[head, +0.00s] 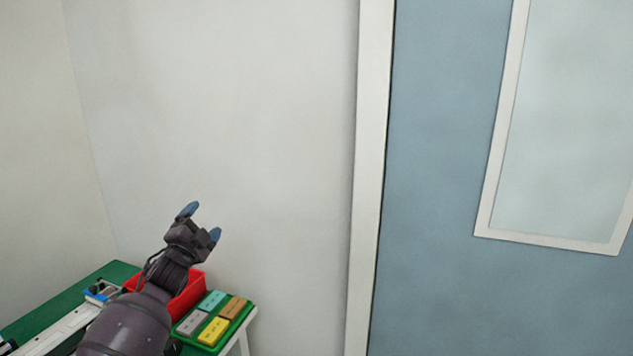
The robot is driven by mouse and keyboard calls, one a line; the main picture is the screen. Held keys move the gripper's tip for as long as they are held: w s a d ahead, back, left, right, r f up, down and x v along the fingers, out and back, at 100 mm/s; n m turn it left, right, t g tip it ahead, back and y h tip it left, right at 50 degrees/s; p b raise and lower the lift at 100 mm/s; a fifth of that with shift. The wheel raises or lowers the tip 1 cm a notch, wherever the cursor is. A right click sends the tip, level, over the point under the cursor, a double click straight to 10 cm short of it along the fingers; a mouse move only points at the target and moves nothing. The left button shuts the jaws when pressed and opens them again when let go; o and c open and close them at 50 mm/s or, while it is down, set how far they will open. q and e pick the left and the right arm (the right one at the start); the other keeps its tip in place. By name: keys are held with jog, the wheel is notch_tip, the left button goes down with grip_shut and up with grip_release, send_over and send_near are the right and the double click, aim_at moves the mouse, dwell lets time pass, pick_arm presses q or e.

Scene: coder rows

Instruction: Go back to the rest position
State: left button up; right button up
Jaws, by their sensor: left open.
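My left gripper (202,222) is raised at the lower left in the head view. Its two blue-tipped fingers are apart, with nothing between them. It is in front of the white wall and appears above the table's red bin. My left arm comes up from the bottom edge and hides part of the table. My right gripper does not show.
A green-topped table (62,305) stands in the left corner. On it are a red bin (190,292), a green tray (238,322) with coloured blocks, and a white rail-like device (62,330). A blue door (440,180) with a pale window is at right.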

pick_arm(q)
jog(key=s+a+f+n+g+y+b, duration=0.1)
jog(key=s+f+n+g+b, duration=0.15)
jog(key=s+f+n, duration=0.65)
jog(key=s+a+f+n+g+y+b, duration=0.1)
jog(key=s+f+n+g+y, duration=0.15)
jog(key=f, duration=1.25)
jog(key=s+f+g+b, duration=0.1)
jog(key=s+f+b, duration=0.1)
jog(key=s+f, duration=0.4)
jog(key=s+d+f+n+g+b, duration=0.1)
jog(key=s+f, duration=0.6)
jog(key=s, duration=0.9)
jog(key=s+f+n+g+b, duration=0.1)
jog(key=s+f, duration=0.5)
jog(key=s, duration=0.6)
jog(key=g+b, duration=0.1)
jog(key=b, duration=0.1)
jog(key=shift+d+f+g+b, duration=0.3)
jog(key=shift+d, duration=0.1)
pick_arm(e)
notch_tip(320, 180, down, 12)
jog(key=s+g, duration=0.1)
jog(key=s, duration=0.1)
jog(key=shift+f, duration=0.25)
pick_arm(q)
jog(key=shift+n, duration=0.25)
